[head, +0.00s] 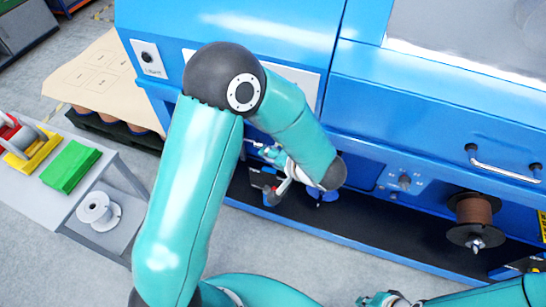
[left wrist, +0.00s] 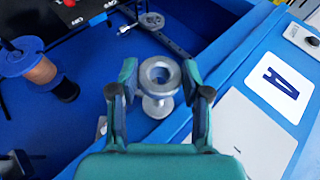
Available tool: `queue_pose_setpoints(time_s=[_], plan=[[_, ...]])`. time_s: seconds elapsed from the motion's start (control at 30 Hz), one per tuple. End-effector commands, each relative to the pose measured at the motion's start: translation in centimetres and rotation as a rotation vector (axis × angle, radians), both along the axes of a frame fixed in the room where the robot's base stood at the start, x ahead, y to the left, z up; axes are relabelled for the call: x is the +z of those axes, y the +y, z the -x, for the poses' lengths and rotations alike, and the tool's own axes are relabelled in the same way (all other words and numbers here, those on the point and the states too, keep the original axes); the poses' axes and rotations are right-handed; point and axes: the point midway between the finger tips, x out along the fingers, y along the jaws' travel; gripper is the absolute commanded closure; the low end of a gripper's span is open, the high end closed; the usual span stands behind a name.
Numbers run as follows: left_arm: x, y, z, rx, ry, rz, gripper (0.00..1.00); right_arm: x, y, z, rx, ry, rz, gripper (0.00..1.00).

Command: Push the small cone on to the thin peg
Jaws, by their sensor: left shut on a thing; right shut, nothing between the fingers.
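My left gripper (left wrist: 159,75) has its fingers on either side of a silver round piece with a hole in its middle, taken here as the small cone (left wrist: 158,68), and is shut on it. A silver flange (left wrist: 158,106) shows just below it in the left wrist view; whether it is part of the same piece I cannot tell. In the head view the left gripper (head: 270,155) is small and partly covered by my forearm, close to the blue machine. The thin peg cannot be made out for certain. My right gripper (head: 382,299) is shut and empty at the bottom edge.
The blue machine (head: 440,120) fills the back. A spool of brown wire (head: 474,209) hangs on its front at right. A metal bar (left wrist: 168,38) lies beyond the left gripper.

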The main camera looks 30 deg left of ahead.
Motion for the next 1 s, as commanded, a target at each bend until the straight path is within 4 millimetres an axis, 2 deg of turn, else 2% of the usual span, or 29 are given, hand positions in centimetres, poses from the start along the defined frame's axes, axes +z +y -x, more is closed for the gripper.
queue_pose_setpoints(time_s=[0.7, 1.0], plan=[[0.1, 0.0, 0.0, 0.001, 0.001, -0.001, 0.89, 1.4, 0.0, 0.0, 0.0, 0.0, 0.0, 1.0], [0.0, 0.0, 0.0, 0.0, 0.0, 0.0, 0.89, 1.4, 0.0, 0.0, 0.0, 0.0, 0.0, 1.0]])
